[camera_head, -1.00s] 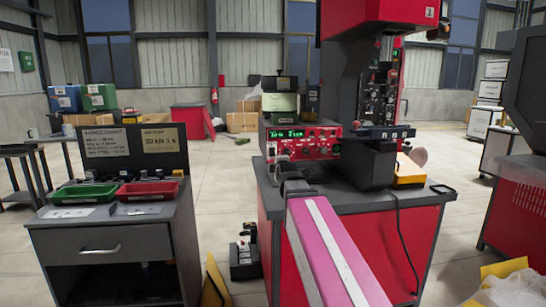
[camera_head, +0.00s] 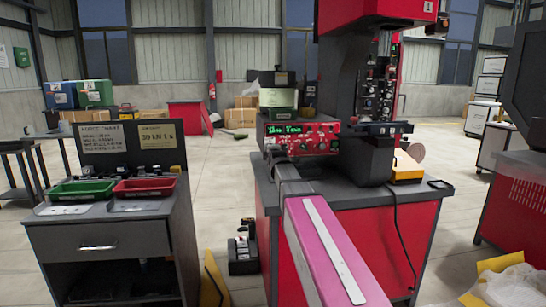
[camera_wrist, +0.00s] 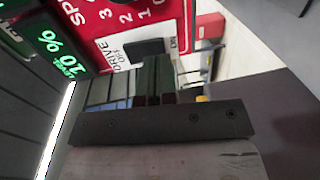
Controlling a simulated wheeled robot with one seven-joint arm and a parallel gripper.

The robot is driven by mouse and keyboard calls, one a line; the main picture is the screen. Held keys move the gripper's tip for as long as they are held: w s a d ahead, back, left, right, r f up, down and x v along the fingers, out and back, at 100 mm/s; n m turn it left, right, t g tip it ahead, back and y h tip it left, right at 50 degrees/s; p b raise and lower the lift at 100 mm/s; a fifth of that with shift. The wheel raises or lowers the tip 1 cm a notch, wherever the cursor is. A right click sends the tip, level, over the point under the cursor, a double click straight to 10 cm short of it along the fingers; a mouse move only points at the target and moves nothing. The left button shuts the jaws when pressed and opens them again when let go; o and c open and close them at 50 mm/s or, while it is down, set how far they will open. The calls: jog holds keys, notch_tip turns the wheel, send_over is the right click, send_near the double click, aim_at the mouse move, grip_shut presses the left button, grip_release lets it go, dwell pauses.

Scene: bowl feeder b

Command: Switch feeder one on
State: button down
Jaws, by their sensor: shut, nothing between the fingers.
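A red control box (camera_head: 312,138) with a lit green display and several knobs stands on the red cabinet in the head view. In the wrist view its red panel (camera_wrist: 105,25) fills the top left, with a green display (camera_wrist: 58,50) reading 10 %. A black switch (camera_wrist: 146,47) sits on a white label marked DRIVE, OFF and ON. Which way it is set I cannot tell. My gripper (camera_wrist: 158,62) is shut and empty, its fingertips at or just in front of the switch's lower edge; contact is unclear. In the head view my arm hides the fingers.
A round stack (camera_head: 278,98) is behind the box. The grey cabinet (camera_head: 105,240) at left carries green and red trays.

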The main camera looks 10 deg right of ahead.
jog(key=shift+w+f, duration=0.1)
jog(key=shift+w, duration=0.65)
